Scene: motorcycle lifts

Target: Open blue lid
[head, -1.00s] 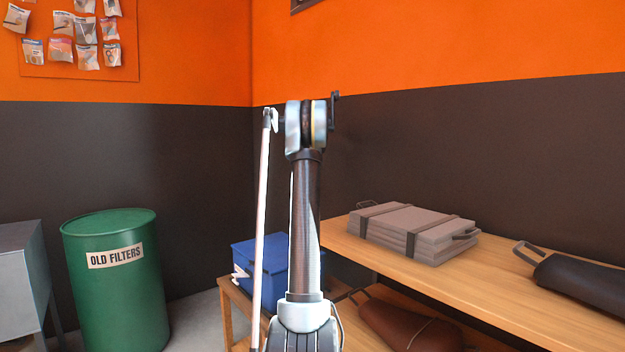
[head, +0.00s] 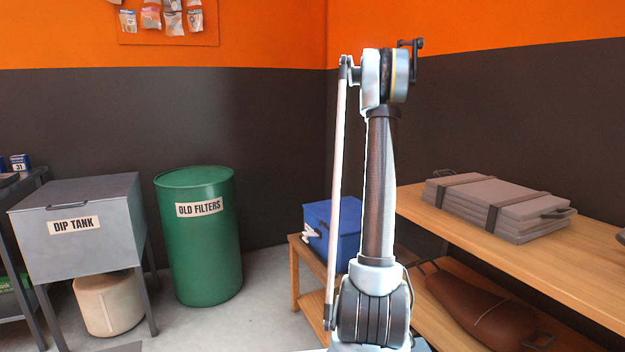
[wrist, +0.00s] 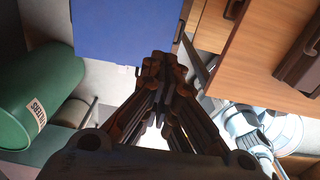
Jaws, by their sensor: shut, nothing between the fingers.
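A blue box (head: 347,236) with a blue lid stands on a low wooden stand in the head view, partly hidden behind my arm. The lid looks shut. In the wrist view a flat blue face of the box (wrist: 122,32) fills the top left of centre. My gripper (wrist: 163,62) is shut and empty, with its fingertips just below and at the right edge of that blue face in the picture. I cannot tell whether they touch it. In the head view the gripper does not show.
The wooden stand (head: 304,256) adjoins a wooden bench (head: 590,240) on the right, which holds a strapped grey stack (head: 490,200) on top and a brown bag (head: 475,310) below. A green drum (head: 205,255) and a grey dip tank (head: 95,245) stand left. Floor between is clear.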

